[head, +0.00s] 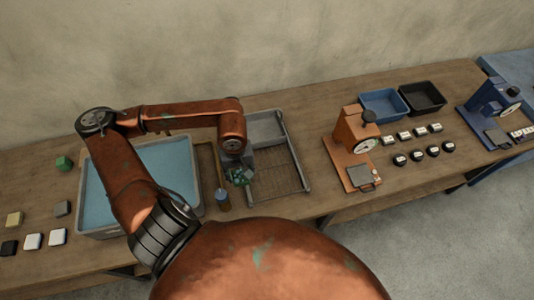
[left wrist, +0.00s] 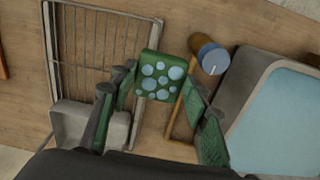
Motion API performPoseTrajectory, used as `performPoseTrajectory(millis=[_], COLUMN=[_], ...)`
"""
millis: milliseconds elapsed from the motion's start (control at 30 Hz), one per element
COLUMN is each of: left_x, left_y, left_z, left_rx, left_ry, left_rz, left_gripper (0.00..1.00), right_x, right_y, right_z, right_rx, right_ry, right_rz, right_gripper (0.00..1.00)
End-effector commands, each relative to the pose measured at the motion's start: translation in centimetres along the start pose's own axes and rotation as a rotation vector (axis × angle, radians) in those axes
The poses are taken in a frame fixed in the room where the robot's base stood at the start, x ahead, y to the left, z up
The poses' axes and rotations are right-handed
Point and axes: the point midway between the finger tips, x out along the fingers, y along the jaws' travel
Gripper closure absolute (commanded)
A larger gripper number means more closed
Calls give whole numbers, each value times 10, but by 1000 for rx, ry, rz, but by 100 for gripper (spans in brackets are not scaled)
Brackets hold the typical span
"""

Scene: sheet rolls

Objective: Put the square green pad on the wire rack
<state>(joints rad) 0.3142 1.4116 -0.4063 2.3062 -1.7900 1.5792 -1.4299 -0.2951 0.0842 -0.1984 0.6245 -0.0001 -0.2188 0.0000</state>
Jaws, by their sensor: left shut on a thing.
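The square green pad (left wrist: 162,76) has pale blue dots on its face and rounded corners. My left gripper (left wrist: 160,82) is shut on it, one finger on each side. In the head view the pad (head: 240,177) shows small below my left gripper (head: 238,168), at the left side of the wire rack (head: 280,172). In the left wrist view the rack (left wrist: 100,38) lies to the left of the pad. The pad appears held above the table, just beside the rack's edge; its exact height is unclear. My right gripper is not in view.
A grey basin (head: 86,200) with a blue inside stands left of the rack. A blue-ended roller (head: 223,197) lies between them. A green block (head: 64,163) and small pads (head: 32,241) lie at far left. An orange press (head: 357,150) stands right of the rack. The rack's wires look bare.

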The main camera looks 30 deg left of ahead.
Motion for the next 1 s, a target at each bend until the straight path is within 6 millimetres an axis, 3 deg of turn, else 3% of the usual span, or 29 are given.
performPoseTrajectory(millis=[100,233,633,800,1000], left_x=[3,6,46,79,98], left_y=[-10,-6,68,87,98], left_z=[6,4,-43,-55,-64], left_rx=[-25,-35,-33,-34,-33], left_ry=[-25,-35,-37,-38,-34], left_rz=[-3,2,2,1,0], left_gripper=[83,83,83,83,83], right_x=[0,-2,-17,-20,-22], right_y=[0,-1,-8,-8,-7], right_z=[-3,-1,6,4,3], right_rx=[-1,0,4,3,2], right_ry=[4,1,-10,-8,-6], right_rz=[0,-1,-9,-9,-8], right_gripper=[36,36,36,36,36])
